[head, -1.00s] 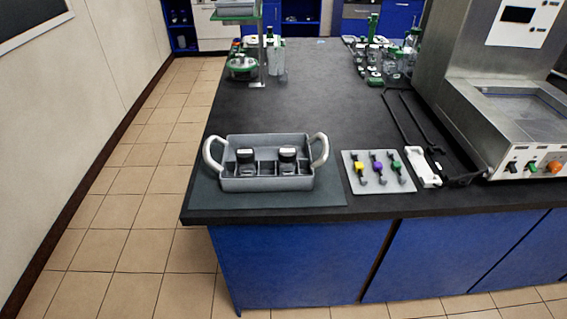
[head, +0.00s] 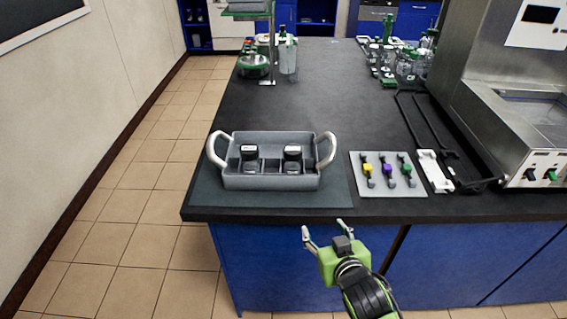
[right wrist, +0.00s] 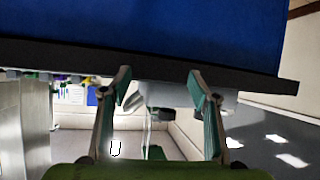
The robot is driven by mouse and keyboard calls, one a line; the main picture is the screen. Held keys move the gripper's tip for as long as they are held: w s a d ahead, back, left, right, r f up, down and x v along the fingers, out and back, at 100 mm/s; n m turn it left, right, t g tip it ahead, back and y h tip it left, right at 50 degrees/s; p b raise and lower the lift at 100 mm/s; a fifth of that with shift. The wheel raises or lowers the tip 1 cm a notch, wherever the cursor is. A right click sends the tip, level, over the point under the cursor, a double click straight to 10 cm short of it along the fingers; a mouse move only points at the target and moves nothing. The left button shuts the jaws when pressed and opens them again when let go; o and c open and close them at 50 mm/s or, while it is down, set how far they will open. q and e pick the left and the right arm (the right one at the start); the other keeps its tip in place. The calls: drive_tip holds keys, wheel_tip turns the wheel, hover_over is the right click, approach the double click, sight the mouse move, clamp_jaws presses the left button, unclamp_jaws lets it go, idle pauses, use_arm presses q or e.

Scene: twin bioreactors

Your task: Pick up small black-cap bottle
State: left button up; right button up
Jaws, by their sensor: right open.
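Two small bottles with black caps, a left one (head: 249,154) and a right one (head: 292,154), stand upright in separate compartments of a grey two-handled caddy (head: 270,183). Their lower parts are hidden by the caddy's wall. My right gripper (head: 324,229) is open and empty, in front of the bench edge and to the lower right of the caddy, apart from it. In the right wrist view the open fingers (right wrist: 158,84) frame the bench edge and part of a grey shape, and the picture looks upside down. My left gripper is not in view.
The caddy stands on a dark mat (head: 335,193) near the black bench's (head: 330,95) front edge. To its right are a plate with coloured clips (head: 388,174), a white-handled black frame (head: 435,170) and a steel machine (head: 480,110).

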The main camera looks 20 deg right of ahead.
sight(295, 155)
drive_tip(key=w+a+r+t, duration=0.2)
drive_tip(key=w+r+t, duration=0.4)
drive_tip(key=r, duration=0.6)
drive_tip(key=shift+g+y, duration=0.3)
drive_tip(key=w, duration=0.4)
drive_tip(key=w+p, duration=0.1)
drive_tip(key=w, duration=0.4)
drive_tip(key=w+f+p, duration=0.1)
drive_tip(key=w, duration=0.3)
drive_tip(key=shift+w+a, duration=0.15)
drive_tip(key=shift+a, duration=0.15)
drive_tip(key=shift+w, duration=0.6)
drive_tip(key=shift+c, duration=0.5)
drive_tip(key=c, duration=1.2)
